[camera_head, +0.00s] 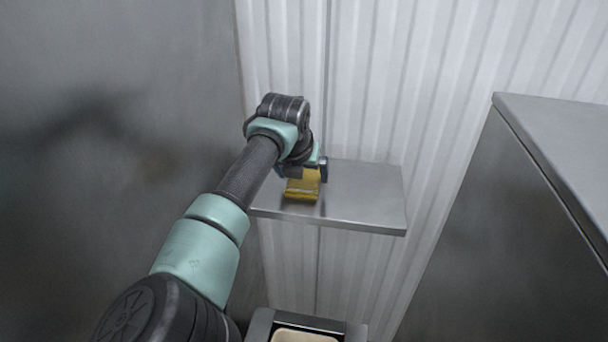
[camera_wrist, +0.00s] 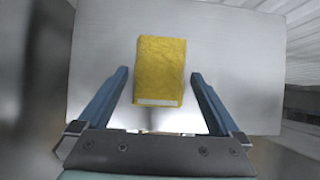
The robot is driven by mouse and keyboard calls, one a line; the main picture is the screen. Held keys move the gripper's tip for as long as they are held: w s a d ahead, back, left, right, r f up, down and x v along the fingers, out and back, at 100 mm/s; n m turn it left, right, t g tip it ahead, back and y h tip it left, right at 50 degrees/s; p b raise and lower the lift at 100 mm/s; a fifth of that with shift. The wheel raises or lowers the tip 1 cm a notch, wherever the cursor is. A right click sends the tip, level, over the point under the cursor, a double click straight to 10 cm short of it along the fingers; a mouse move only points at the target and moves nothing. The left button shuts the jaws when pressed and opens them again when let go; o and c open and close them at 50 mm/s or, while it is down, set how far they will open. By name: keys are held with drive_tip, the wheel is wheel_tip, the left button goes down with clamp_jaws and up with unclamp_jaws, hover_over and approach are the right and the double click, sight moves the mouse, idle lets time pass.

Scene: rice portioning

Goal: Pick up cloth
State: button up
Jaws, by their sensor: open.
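A yellow cloth (camera_head: 302,186) lies folded near the left end of a metal wall shelf. In the wrist view the cloth (camera_wrist: 161,72) is a flat rectangle with a pale strip along its near edge. My gripper (camera_wrist: 160,78) is open, with one blue finger on each side of the cloth's near part and a gap on both sides. The fingers do not appear to touch the cloth. In the head view my gripper (camera_head: 303,172) is at the shelf, over the cloth, and my wrist hides part of it.
The metal shelf (camera_head: 365,195) is bare to the right of the cloth. A corrugated white wall (camera_head: 365,80) stands behind it. A steel cabinet (camera_head: 520,220) stands at the right and a dark metal panel (camera_head: 120,70) at the left. A container (camera_head: 305,336) shows at the bottom.

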drive_tip(key=shift+x, duration=1.05)
drive_tip(key=c, duration=1.1)
drive_tip(key=shift+r, duration=0.1)
